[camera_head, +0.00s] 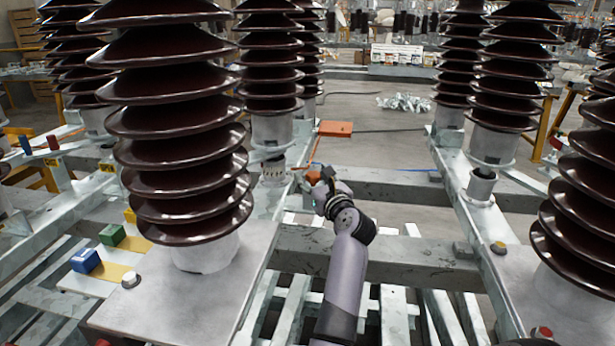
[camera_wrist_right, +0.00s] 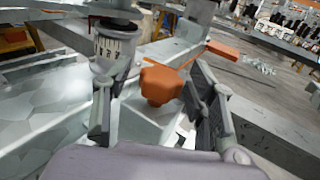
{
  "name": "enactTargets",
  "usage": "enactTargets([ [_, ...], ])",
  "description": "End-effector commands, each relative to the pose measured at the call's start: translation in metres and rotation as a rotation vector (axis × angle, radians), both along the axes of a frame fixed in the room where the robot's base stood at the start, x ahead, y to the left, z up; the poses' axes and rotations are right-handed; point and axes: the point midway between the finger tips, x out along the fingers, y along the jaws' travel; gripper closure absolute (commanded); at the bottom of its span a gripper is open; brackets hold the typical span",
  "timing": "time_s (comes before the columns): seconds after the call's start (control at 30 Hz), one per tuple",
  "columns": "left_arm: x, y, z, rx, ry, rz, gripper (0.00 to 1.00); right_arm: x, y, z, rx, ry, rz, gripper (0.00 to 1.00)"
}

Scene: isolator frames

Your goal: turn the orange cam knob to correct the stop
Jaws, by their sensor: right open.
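The orange cam knob (camera_wrist_right: 160,84) stands on the galvanized beam in the right wrist view, lobed and upright. My right gripper (camera_wrist_right: 156,108) is open, with one finger on each side of the knob. I cannot tell whether the fingers touch it. In the head view the knob (camera_head: 313,175) is small and partly hidden behind my right gripper (camera_head: 322,186). A white ring with dark scale marks (camera_wrist_right: 112,46) sits on the post just left of the knob in the wrist view; it also shows in the head view (camera_head: 273,170). My left gripper is not in view.
Tall brown ribbed insulators (camera_head: 180,130) rise on both sides of my right arm. An orange flat box (camera_head: 335,128) lies on the beam beyond the knob. Blue (camera_head: 86,260) and green (camera_head: 112,234) blocks sit at the left. Steel cross beams (camera_head: 400,255) run beneath the arm.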

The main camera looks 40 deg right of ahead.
Motion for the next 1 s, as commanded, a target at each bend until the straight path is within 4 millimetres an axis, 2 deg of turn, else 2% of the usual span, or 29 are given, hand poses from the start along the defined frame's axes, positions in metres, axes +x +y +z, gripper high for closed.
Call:
enactTargets([
  [0.27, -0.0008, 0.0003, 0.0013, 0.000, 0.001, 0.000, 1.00, -0.0005, -0.0004, 0.0002, 0.000, 0.000, 0.000, 0.48],
  [1.0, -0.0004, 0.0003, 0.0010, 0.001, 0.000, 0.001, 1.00, -0.0003, -0.0002, 0.0000, 0.000, 0.000, 0.000, 0.97],
])
